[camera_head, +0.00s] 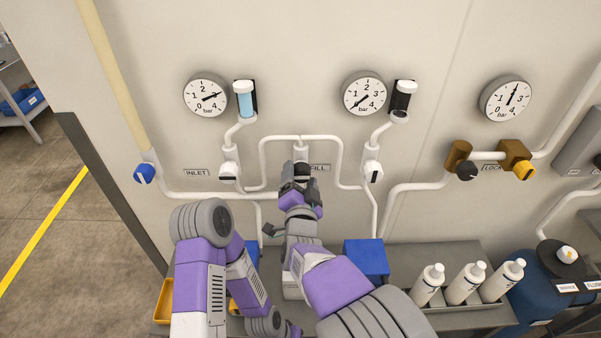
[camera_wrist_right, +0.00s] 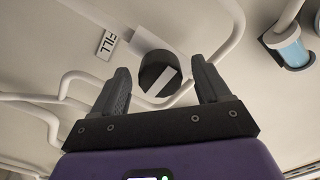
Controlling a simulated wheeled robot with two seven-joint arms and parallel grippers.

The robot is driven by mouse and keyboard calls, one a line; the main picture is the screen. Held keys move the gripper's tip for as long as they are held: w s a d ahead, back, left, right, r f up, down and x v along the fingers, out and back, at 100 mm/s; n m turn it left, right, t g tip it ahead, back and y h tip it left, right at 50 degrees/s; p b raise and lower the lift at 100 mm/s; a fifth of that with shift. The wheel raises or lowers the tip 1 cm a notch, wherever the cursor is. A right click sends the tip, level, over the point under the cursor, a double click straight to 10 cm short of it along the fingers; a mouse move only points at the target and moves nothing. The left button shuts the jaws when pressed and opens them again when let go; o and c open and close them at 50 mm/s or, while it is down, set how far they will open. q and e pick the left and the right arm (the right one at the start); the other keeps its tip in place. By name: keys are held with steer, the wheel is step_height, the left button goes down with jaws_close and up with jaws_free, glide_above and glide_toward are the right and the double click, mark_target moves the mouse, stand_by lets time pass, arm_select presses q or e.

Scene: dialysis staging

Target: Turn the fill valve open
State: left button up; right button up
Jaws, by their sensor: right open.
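The fill valve's round black knob (camera_wrist_right: 158,72) carries a white bar set diagonally across its face in the right wrist view. The FILL label (camera_wrist_right: 107,44) is beside it. In the head view the FILL label (camera_head: 320,168) shows, and the knob is largely covered by my right gripper (camera_head: 298,178). The right gripper (camera_wrist_right: 161,80) is open and empty, its two fingers either side of the knob in the picture. Whether they touch it I cannot tell. My left arm is folded low at the left, its gripper out of view.
White pipes (camera_head: 262,165) run along the wall around the valve. Gauges (camera_head: 364,93) hang above. A blue inlet knob (camera_head: 145,173) is at left, a yellow-brown valve (camera_head: 516,158) at right. White bottles (camera_head: 464,284) and a blue box (camera_head: 366,259) are on the bench below.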

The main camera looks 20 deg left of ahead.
steer(key=shift+x, duration=0.8)
steer(key=c, duration=1)
